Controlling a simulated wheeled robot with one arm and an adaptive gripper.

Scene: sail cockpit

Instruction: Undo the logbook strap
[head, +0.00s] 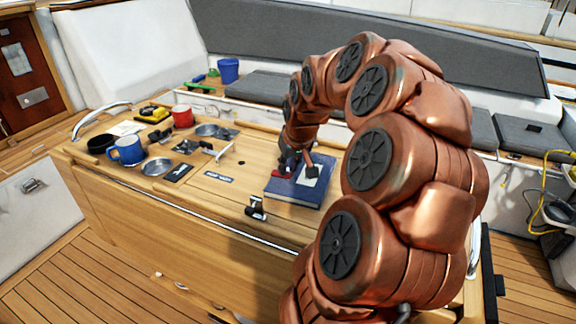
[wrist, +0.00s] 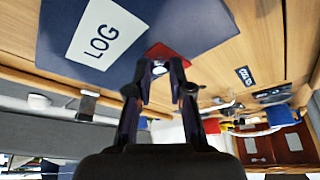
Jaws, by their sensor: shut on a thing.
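The blue logbook (head: 292,195) lies on the wooden cockpit table, with a white LOG label (wrist: 106,34) on its cover. The red strap (wrist: 160,52) shows at the book's edge, right at my fingertips in the wrist view. In the head view a bit of red shows beside the gripper, over the book. My gripper (head: 298,168) is low over the book, and its jaws (wrist: 164,66) are shut on the red strap. The fingers hide part of the strap, so I cannot tell how its end is fastened.
The wooden table (head: 190,215) also holds a blue mug (head: 127,151), a red mug (head: 182,116), a metal dish (head: 157,167), a yellow-and-black item (head: 153,113) and a small black-and-white fitting (head: 257,208). A blue cup (head: 228,70) stands behind. A rail runs along the front edge.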

